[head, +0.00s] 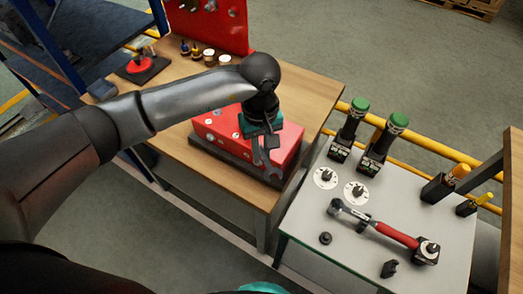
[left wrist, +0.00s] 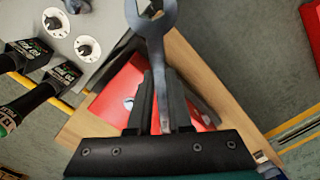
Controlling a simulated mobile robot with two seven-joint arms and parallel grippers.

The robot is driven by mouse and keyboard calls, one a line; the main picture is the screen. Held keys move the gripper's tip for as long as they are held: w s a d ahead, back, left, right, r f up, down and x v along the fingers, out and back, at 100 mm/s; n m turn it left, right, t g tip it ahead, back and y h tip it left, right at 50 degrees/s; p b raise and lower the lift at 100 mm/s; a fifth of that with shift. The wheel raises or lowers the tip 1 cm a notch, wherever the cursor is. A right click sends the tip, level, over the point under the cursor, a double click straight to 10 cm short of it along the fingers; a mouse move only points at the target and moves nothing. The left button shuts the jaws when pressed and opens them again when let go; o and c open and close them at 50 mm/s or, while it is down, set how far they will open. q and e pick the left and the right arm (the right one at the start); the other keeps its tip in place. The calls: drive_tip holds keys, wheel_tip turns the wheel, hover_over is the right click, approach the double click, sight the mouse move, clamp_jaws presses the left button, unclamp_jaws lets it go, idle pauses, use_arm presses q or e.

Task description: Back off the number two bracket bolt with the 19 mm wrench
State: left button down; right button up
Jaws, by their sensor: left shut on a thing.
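My left gripper (head: 266,132) is shut on a grey wrench (head: 270,168), which hangs below it with its open end downward. It hangs in front of a red box-like block (head: 222,136) on the wooden bench. In the left wrist view, the wrench (left wrist: 156,55) runs up between the two dark fingers (left wrist: 160,105), its head at the top edge. The red block (left wrist: 117,90) lies beyond the fingers. I cannot make out the number two bracket bolt or any size marking. Whether the wrench touches the block is unclear. My right gripper is not in view.
A red upright panel (head: 215,25) and small bottles stand at the back of the wooden bench (head: 312,100). A yellow rail (head: 440,150) runs behind.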

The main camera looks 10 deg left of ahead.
use_arm(q)
drive_tip(key=shift+f+b, duration=0.5)
drive_tip(key=shift+f, duration=0.2)
drive_tip(key=s+a+m+b, duration=0.1)
drive_tip(key=a+m+b, duration=0.8)
drive_tip(key=a, duration=0.2)
drive_tip(key=shift+s, duration=0.2)
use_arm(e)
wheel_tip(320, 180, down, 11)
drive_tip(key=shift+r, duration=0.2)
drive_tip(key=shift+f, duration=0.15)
use_arm(q)
drive_tip(key=shift+b, duration=0.3)
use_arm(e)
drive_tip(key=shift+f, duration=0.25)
use_arm(q)
drive_tip(key=shift+r+b, duration=0.1)
drive_tip(key=shift+b, duration=0.2)
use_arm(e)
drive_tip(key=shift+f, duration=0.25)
use_arm(q)
drive_tip(key=shift+f, duration=0.2)
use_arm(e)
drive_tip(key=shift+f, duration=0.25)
